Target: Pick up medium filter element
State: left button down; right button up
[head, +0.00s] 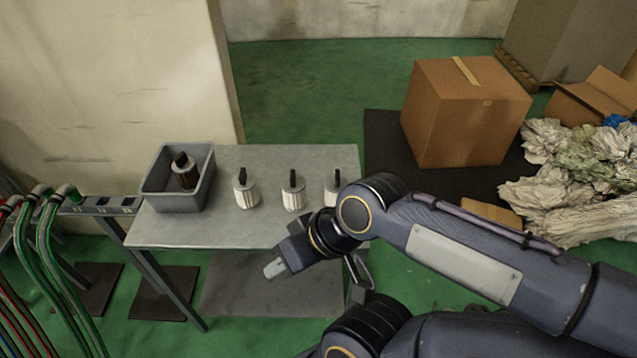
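Three white pleated filter elements with black handles stand upright in a row on the grey table: a left one (246,192), a middle one (292,194) and a right one (334,187). The right one is partly hidden behind my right arm. They look close in size, so I cannot tell by size which is the medium one. My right gripper (273,269) is in front of the table's front edge, below the middle element and apart from all of them. Its fingers show edge-on, and nothing is seen in them. My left gripper is out of view.
A grey bin (152,199) on the table's left holds a dark brown used-looking filter (185,172). The table (190,231) is bare along its front. A cardboard box (462,115) and crumpled plastic (570,180) lie at the right. Hoses (50,245) run at the left.

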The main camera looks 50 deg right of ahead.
aim_at(244, 184)
jog(key=z, duration=2.55)
jog(key=j+z, duration=0.2)
jog(key=j, duration=0.2)
jog(key=k+j+z, duration=0.2)
jog(key=j, duration=0.2)
jog(key=k+j+z, duration=0.2)
jog(key=j, duration=0.15)
jog(key=j+z, duration=0.2)
jog(key=j, duration=0.2)
jog(key=k+j+z, duration=0.2)
jog(key=k+j, duration=0.2)
jog(key=j, duration=0.2)
jog(key=k+j, duration=0.2)
jog(key=j, duration=0.2)
jog(key=k+j, duration=0.2)
jog(key=j, duration=0.2)
jog(key=k+j, duration=0.25)
jog(key=j, duration=0.1)
